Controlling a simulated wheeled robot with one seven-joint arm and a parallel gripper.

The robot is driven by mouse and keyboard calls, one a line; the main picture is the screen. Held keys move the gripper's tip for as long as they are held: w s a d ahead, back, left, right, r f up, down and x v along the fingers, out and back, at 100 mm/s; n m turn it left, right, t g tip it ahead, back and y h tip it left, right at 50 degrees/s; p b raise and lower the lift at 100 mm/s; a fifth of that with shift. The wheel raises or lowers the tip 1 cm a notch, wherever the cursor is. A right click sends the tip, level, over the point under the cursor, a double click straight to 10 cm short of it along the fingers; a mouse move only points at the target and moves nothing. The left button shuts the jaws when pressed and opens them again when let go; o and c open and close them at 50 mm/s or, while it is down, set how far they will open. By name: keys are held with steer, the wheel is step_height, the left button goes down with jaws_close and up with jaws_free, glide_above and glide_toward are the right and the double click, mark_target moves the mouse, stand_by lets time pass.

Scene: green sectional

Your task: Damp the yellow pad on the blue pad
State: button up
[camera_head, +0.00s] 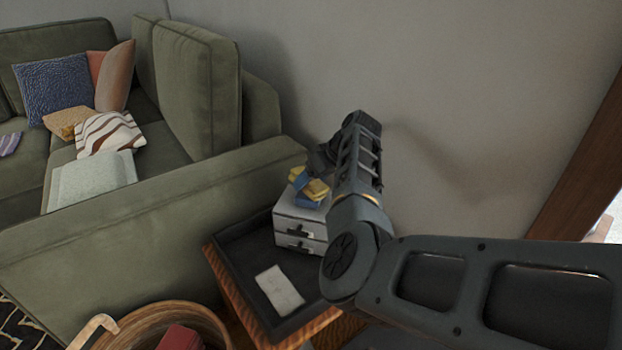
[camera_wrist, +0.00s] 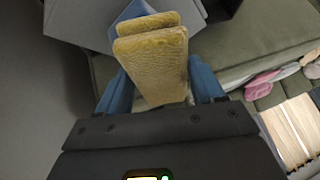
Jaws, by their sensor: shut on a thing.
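A yellow pad (camera_wrist: 152,68) with a rough surface is held between the two blue fingers of my gripper (camera_wrist: 160,82). A second yellow layer (camera_wrist: 148,23) shows just beyond it; I cannot tell whether it is part of the same pad. A blue piece (camera_wrist: 135,9), likely the blue pad, shows partly behind the yellow. In the head view, my gripper (camera_head: 308,188) is over the small white drawer box (camera_head: 291,222), with yellow (camera_head: 317,189) and blue parts close together. I cannot tell whether the yellow pad touches the blue pad.
The drawer box stands in a dark tray (camera_head: 236,254) on a wooden side table, with a pale flat card (camera_head: 279,290) in front. A green sofa (camera_head: 150,222) with cushions is at left. A woven basket (camera_head: 215,328) is at lower front. The wall is close behind.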

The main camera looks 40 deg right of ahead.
steer(key=shift+f, duration=0.4)
stand_by(0.8)
steer(key=shift+r, duration=0.15)
steer(key=shift+r+p, duration=3.05)
steer(key=shift+r, duration=0.35)
